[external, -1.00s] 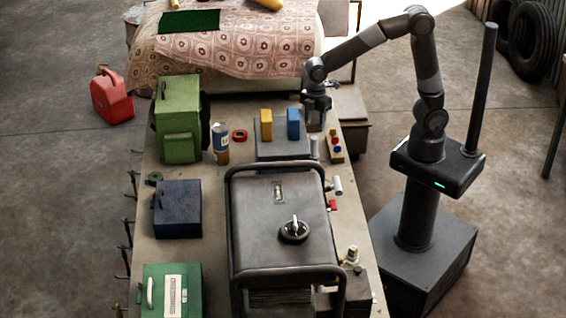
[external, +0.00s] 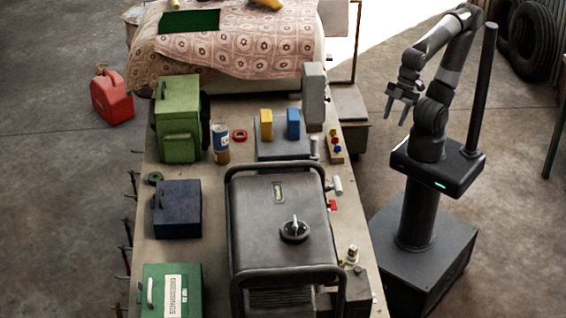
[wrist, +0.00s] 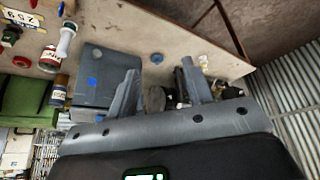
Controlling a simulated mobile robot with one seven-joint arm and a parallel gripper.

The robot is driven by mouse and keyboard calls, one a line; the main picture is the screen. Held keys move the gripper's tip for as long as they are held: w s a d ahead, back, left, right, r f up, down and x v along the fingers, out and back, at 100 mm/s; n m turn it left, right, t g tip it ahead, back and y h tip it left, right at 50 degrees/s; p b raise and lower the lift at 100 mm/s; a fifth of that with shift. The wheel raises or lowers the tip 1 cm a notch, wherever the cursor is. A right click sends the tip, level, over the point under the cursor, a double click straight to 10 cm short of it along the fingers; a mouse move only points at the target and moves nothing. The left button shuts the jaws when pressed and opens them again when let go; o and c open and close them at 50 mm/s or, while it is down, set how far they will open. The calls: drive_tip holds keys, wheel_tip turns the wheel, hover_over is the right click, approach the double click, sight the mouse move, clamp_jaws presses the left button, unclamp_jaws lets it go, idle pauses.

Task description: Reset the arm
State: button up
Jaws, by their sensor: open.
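My gripper (external: 399,104) is open and empty in the external view. It hangs to the right of the workbench, with its fingers pointing down and the arm folded back near its column. In the wrist view my gripper (wrist: 157,85) shows two spread fingers with nothing held between them. Beyond the fingers lies the bench top (wrist: 190,42) with several items on it.
The workbench (external: 215,262) holds a large grey machine (external: 265,210), a green canister (external: 180,120), a dark blue box (external: 177,209), a green box (external: 158,290) and a grey upright block (external: 313,95). Tyres (external: 530,40) stand at the back right.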

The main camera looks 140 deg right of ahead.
drive_tip(key=shift+s+a+t, duration=0.3)
drive_tip(key=shift+s+a, duration=0.7)
idle(0.7)
